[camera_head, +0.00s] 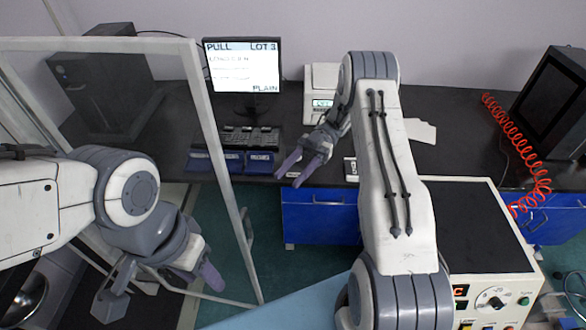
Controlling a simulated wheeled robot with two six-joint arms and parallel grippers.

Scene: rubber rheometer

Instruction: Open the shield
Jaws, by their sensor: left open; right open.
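The shield (212,130) is a clear panel in a pale frame at the left, standing at an angle, with a small handle (247,226) on its right upright. My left gripper (160,288) is open, low and to the left of that upright. One purple fingertip is near the upright, and I cannot tell whether it touches. The handle is above and right of this gripper, and nothing holds it. My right gripper (298,169) is open and empty over the front edge of the bench, right of the shield.
The black bench (440,105) carries a monitor (243,66), a keyboard (249,136), blue trays (230,160) and a white scale (320,92). Green floor (220,215) shows in the middle.

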